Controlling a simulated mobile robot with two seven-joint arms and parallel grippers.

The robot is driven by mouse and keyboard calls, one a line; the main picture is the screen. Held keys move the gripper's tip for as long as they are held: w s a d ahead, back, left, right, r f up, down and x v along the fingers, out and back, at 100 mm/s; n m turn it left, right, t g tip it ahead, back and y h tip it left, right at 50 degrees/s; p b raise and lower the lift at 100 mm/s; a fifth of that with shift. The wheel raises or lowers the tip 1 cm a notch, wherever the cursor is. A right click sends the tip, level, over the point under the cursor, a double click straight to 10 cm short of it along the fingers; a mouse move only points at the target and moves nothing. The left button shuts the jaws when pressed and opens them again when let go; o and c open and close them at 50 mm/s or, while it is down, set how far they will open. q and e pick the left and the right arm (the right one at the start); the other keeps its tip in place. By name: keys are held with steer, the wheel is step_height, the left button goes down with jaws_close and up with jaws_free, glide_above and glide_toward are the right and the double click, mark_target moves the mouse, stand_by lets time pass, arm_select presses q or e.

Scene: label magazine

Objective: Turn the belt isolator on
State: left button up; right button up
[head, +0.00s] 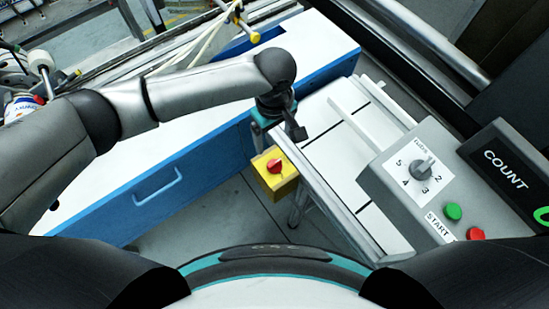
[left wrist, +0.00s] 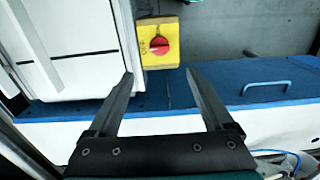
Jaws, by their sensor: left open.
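The belt isolator is a yellow box (head: 268,181) with a red rotary knob (head: 274,166), mounted low at the near left side of the white machine bed. In the left wrist view the yellow box (left wrist: 172,54) and its red knob (left wrist: 159,45) show above and between my fingertips, apart from them. The knob's exact angle is hard to read. My left gripper (left wrist: 159,72) is open and empty. In the head view the left gripper (head: 288,128) hangs just beyond the yellow box, its fingers partly hidden by the wrist. My right gripper is not in view.
A grey control panel (head: 393,178) with a tubs dial (head: 424,167), a green button (head: 453,211) and a red button (head: 475,233) stands at the right, beside a COUNT display (head: 506,168). A blue cabinet (head: 200,173) lies under my left arm. Grey floor (head: 225,212) is clear.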

mark_target(274, 163)
arm_select(q)
step_height(274, 163, down, 13)
steer(key=b, duration=0.3)
steer(key=shift+f, duration=0.15)
jaws_close()
stand_by(0.6)
